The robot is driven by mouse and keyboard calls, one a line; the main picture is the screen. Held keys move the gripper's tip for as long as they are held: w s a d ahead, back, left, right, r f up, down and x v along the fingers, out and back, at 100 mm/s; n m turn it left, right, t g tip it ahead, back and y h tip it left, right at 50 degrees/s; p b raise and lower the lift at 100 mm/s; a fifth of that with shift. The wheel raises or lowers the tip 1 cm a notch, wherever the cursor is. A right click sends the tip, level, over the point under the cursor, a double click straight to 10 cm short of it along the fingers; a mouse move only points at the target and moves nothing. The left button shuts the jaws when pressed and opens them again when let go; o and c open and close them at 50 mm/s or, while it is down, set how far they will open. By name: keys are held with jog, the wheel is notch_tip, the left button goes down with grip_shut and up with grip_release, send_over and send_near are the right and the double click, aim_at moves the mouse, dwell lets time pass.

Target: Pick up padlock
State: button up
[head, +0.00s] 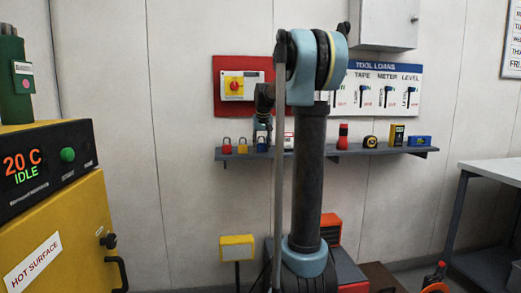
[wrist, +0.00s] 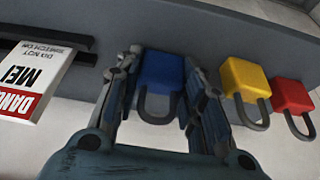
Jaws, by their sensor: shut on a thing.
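Three padlocks show at the wall shelf: a red padlock (head: 227,147), a yellow padlock (head: 242,147) and a blue padlock (head: 262,145). In the wrist view the blue padlock (wrist: 161,72) is between the two fingers of my gripper (wrist: 160,85), which is shut on its body. Its dark shackle shows between the fingers. The yellow padlock (wrist: 246,80) and the red padlock (wrist: 290,97) are beside the gripper, to the right. I cannot tell whether the padlock touches the shelf.
The grey shelf (head: 355,152) also holds a tape measure (head: 370,141) and other small tools. A danger tag (wrist: 30,85) is left of my gripper in the wrist view. A red panel with a rotary switch (head: 234,85) is above. A yellow oven (head: 60,230) stands left.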

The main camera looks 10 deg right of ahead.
notch_tip(320, 180, up, 10)
jog(key=shift+f, duration=0.1)
dwell(0.4)
dwell(0.4)
